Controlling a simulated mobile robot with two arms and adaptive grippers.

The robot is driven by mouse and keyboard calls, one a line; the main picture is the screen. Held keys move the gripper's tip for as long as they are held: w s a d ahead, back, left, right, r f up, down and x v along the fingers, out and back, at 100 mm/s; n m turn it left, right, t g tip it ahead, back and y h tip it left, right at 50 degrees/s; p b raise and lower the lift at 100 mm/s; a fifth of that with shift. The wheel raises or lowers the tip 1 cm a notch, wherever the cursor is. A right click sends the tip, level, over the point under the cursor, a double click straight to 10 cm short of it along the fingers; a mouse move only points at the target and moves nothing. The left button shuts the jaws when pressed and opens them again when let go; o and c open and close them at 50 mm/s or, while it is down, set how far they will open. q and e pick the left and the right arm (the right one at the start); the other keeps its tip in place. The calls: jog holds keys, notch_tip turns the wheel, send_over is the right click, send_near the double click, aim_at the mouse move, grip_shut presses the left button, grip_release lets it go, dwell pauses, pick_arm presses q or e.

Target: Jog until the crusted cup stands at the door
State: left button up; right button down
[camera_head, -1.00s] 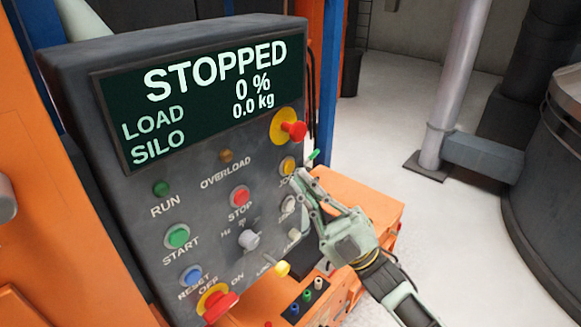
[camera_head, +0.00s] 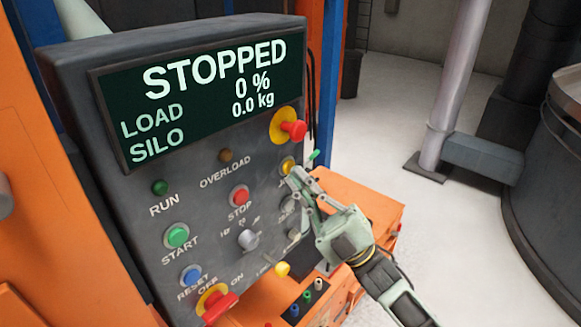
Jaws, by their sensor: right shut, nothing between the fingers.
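The dark grey control panel (camera_head: 120,215) faces me and its display (camera_head: 200,100) reads STOPPED, 0 % load and 0.0 kg silo. The yellow jog button (camera_head: 287,166) is at the panel's right side, below the red emergency stop (camera_head: 293,130). My right gripper (camera_head: 294,178) is shut and empty, its fingertips right by the lower edge of the jog button and covering most of its label. I cannot tell whether they touch the button. The crusted cup and the door are not in view. My left gripper is not in view.
The red stop button (camera_head: 239,196), green start button (camera_head: 177,236), blue reset button (camera_head: 191,276) and grey selector knob (camera_head: 248,239) are close by. A red rotary switch (camera_head: 216,303) is at the bottom. Pale floor (camera_head: 400,110) lies open to the right.

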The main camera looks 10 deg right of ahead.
jog(key=shift+w+a, duration=0.25)
jog(key=shift+w, duration=0.05)
dwell(0.4)
jog(key=shift+s+d, duration=0.5)
jog(key=shift+s, duration=0.15)
dwell(0.3)
jog(key=s+d, duration=0.1)
jog(key=s, duration=0.1)
jog(key=s+d, duration=0.2)
dwell(0.4)
dwell(0.4)
